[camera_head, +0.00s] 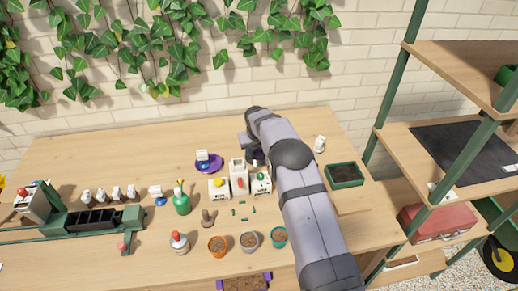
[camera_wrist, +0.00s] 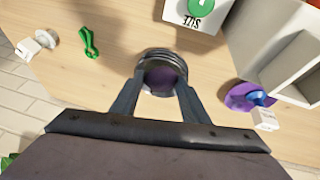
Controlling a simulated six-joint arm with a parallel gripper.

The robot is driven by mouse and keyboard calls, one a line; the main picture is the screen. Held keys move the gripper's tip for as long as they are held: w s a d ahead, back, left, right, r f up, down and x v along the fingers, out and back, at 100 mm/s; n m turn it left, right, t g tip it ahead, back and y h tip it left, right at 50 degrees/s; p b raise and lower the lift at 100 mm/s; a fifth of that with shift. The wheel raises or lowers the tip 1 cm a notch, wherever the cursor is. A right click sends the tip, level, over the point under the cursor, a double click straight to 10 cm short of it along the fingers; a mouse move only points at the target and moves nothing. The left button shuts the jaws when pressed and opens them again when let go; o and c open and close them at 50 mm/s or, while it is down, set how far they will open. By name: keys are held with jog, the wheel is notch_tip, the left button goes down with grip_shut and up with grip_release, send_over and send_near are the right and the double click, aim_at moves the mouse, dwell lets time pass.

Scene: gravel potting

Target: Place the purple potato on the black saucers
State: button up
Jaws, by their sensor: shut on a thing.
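In the wrist view, the purple potato (camera_wrist: 160,80) sits between the two fingertips of my gripper (camera_wrist: 161,84). My gripper is shut on it. The black saucers (camera_wrist: 166,56) show as a dark, round, ridged stack right at the potato, with their rim around its far side. I cannot tell whether the potato touches them. In the head view, my arm covers most of this spot, and the potato cannot be made out there.
A purple saucer (camera_wrist: 235,97) with a blue thing and white tag lies to the right. White boxes, one marked SIZE (camera_wrist: 197,14), stand close beyond the saucers. A green item (camera_wrist: 89,43) lies left. A green tray (camera_head: 345,182) stands right of my arm.

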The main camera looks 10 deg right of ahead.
jog(key=shift+f, duration=0.15)
jog(key=shift+f, duration=0.15)
jog(key=o, duration=1.2)
jog(key=shift+c, duration=0.2)
jog(key=shift+s+a+r, duration=0.1)
jog(key=shift+s+r, duration=0.05)
jog(key=shift+r, duration=0.5)
jog(key=b+v, duration=0.3)
jog(key=v, duration=0.8)
jog(key=shift+s, duration=0.15)
